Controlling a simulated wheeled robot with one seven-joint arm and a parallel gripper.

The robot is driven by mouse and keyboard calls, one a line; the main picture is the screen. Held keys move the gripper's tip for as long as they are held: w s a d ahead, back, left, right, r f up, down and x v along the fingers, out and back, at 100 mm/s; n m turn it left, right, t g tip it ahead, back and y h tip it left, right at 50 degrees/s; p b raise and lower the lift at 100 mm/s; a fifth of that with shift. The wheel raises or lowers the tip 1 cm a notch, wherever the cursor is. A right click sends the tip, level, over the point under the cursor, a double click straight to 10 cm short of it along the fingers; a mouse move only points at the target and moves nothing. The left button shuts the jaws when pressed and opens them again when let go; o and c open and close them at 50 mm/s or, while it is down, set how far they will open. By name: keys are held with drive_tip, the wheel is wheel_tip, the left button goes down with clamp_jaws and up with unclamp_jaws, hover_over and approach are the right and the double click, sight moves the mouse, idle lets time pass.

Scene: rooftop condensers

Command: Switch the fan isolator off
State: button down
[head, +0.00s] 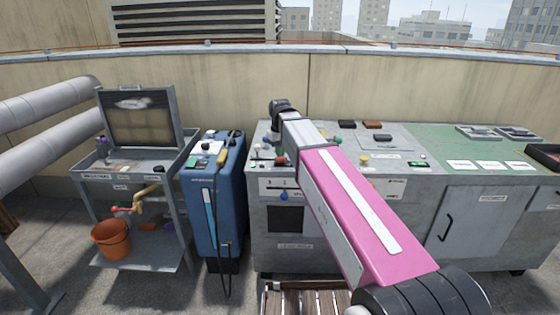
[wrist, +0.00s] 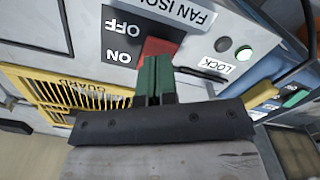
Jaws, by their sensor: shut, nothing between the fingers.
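In the wrist view, the fan isolator panel appears upside down, with a "FAN ISO..." label (wrist: 178,12) cut off by the top edge. A black plate (wrist: 122,42) reads OFF above ON in the picture. In the head view my arm reaches over the grey cabinet, and my fingers are hidden.
A yellow guard (wrist: 62,95) is left. In the head view, a blue unit (head: 218,200) and a trolley with an orange bucket (head: 111,240) stand left.

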sight(280, 160)
drive_tip(key=shift+f, duration=1.15)
idle(0.7)
drive_tip(key=shift+r, duration=3.55)
